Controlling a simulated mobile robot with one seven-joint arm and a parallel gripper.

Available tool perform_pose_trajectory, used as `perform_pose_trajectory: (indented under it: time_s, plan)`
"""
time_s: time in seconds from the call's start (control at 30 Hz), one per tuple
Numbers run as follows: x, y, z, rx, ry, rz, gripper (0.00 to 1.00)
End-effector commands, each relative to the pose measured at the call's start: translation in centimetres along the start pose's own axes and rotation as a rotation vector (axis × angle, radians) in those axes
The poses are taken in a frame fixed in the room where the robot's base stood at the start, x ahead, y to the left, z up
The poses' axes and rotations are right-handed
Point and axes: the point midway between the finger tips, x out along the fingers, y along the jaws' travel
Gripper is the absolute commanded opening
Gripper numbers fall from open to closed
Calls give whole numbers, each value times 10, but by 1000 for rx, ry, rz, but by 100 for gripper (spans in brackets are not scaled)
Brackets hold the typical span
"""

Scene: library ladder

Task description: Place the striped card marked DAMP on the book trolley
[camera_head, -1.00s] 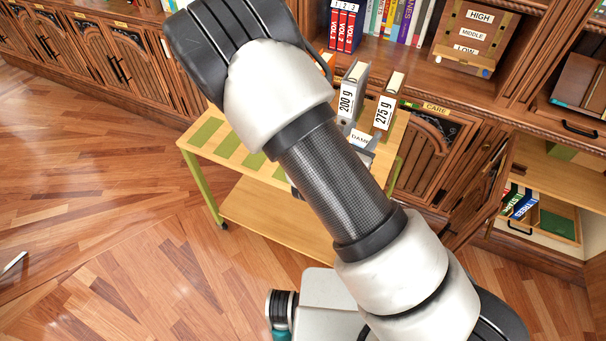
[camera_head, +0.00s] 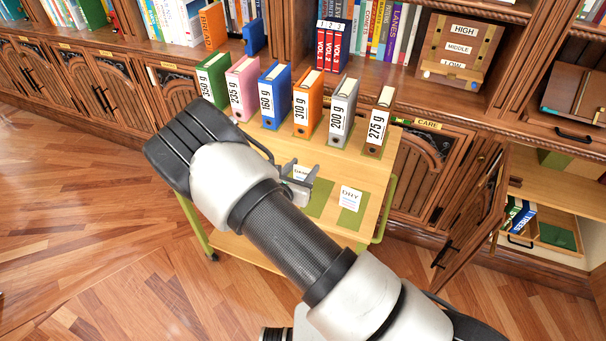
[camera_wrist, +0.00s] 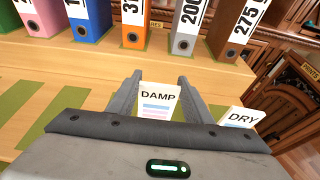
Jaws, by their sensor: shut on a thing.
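The DAMP card (camera_wrist: 157,104), white with blue and pink stripes, is between the two fingers of my gripper (camera_wrist: 158,84) in the wrist view. My gripper is shut on it. In the head view, my gripper (camera_head: 305,176) is over the trolley top, with the card (camera_head: 299,173) partly hidden by the fingers and arm. The book trolley (camera_head: 373,172) is light wood with green legs and green patches on its top. I cannot tell whether the card's lower edge touches the top.
A DRY card (camera_head: 350,198) is on a green patch right of my gripper. Several weight-marked binders, including the orange 310 g one (camera_head: 308,103), stand along the trolley's back edge. Bookshelves and cabinets are behind. An open cabinet door (camera_head: 470,215) is to the right.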

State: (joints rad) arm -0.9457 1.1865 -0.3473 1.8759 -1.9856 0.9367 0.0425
Motion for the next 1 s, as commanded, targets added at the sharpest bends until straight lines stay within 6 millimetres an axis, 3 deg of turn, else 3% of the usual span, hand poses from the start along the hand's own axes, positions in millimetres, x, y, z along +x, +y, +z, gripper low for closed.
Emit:
perform_pose_trajectory:
  time_s: [0.1,0.5,0.53,0.63,1.0]
  plan:
    - [6,-1,-18,-3,0,-1,25]
    - [8,0,-24,0,-1,-1,25]
    - [7,0,-23,0,-1,0,49]
    - [7,0,-22,0,-1,0,64]
    - [5,0,-16,0,0,0,64]
